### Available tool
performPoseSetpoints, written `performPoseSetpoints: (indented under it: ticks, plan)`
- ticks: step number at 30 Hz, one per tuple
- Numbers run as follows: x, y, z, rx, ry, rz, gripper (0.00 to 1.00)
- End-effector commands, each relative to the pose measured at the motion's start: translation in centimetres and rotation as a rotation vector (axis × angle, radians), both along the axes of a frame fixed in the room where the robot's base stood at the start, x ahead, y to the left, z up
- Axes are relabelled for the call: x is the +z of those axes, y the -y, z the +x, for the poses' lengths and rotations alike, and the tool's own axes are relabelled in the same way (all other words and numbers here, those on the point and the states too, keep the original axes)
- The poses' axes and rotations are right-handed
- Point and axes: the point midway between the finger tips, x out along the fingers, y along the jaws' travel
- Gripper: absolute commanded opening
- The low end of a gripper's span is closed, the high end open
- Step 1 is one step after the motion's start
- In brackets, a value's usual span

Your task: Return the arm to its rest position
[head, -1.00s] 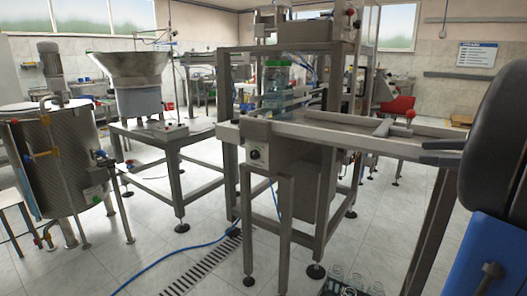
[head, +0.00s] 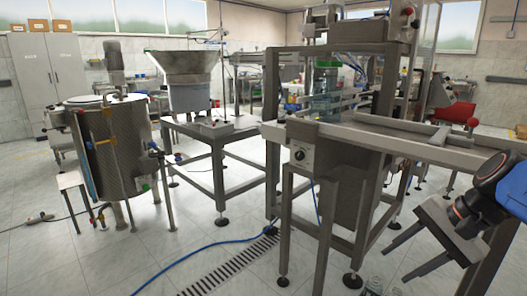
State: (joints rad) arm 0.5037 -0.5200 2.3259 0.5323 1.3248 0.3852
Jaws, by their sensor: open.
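My gripper (head: 395,266) shows at the lower right. Its two dark fingers stand apart and point down to the left, with nothing between them. It hangs in front of the steel conveyor frame (head: 352,133), clear of the floor as far as I can see. My blue and black arm reaches in from the right edge, and most of it is out of view. A clear jar with a green lid (head: 326,66) stands on the machine behind the conveyor rail.
A cone-shaped hopper (head: 183,66) stands on a steel table (head: 230,134) left of centre. A round steel tank (head: 125,160) is further left. A blue hose (head: 205,252) and a floor drain (head: 237,265) cross the tiles. Clear bottles (head: 383,287) sit at the bottom edge. Floor at lower left is mostly open.

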Motion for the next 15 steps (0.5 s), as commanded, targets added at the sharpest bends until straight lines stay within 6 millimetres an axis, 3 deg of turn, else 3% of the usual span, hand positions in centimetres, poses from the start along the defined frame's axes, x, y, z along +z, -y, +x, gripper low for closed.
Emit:
performPoseSetpoints:
  ticks: [6,15]
  plan:
    - [-2.9,-1.3,-2.7,0.257,0.074,-0.231,0.42]
    - [-5.8,-1.5,-5.2,0.624,0.212,-0.537,0.42]
